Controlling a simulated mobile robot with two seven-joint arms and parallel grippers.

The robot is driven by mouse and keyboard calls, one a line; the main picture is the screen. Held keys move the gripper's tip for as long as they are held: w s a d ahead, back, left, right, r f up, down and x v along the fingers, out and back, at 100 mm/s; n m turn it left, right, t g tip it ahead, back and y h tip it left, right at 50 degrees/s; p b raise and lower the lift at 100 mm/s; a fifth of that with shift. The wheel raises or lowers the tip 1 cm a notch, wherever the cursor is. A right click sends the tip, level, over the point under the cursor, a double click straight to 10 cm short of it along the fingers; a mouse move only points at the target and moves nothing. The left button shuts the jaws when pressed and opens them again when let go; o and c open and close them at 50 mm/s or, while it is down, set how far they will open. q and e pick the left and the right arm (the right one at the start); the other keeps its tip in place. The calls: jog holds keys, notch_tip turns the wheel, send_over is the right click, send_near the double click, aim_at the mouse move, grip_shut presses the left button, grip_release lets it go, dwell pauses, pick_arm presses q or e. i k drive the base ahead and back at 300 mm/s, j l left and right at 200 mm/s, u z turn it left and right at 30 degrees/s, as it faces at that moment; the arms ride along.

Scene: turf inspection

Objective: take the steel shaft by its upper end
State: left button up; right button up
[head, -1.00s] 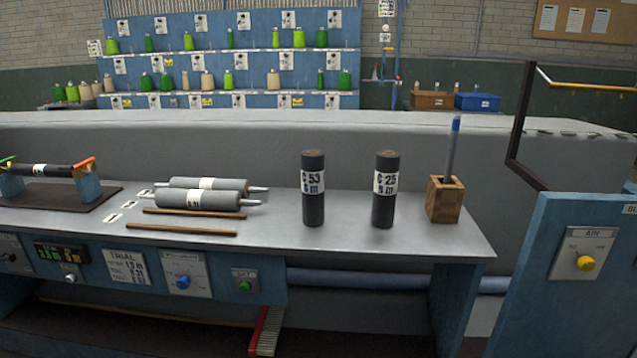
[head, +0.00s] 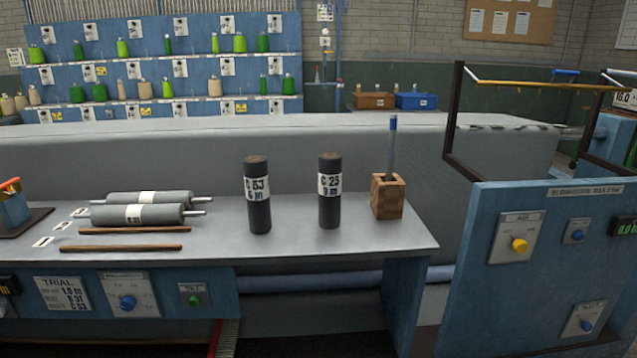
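A slim grey shaft with a blue upper end (head: 392,146) stands nearly upright in a wooden block (head: 388,198) near the right end of the grey bench. Its lower end is hidden inside the block. Its upper end is free, with nothing touching it. Neither of my grippers shows in the head view.
Two dark labelled cylinders (head: 257,196) (head: 329,192) stand left of the block. Two grey rollers (head: 137,214) (head: 150,197) and two thin wooden sticks (head: 125,247) (head: 134,229) lie further left on the bench (head: 290,250). A blue control panel (head: 545,250) with a frame (head: 458,110) stands at the right.

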aim_at(393, 117)
jog(key=i+l+u, duration=0.2)
jog(key=i, duration=0.2)
jog(key=i+u, duration=0.15)
jog(key=i, duration=0.25)
jog(key=i+l+u, duration=0.2)
jog(key=i, duration=0.2)
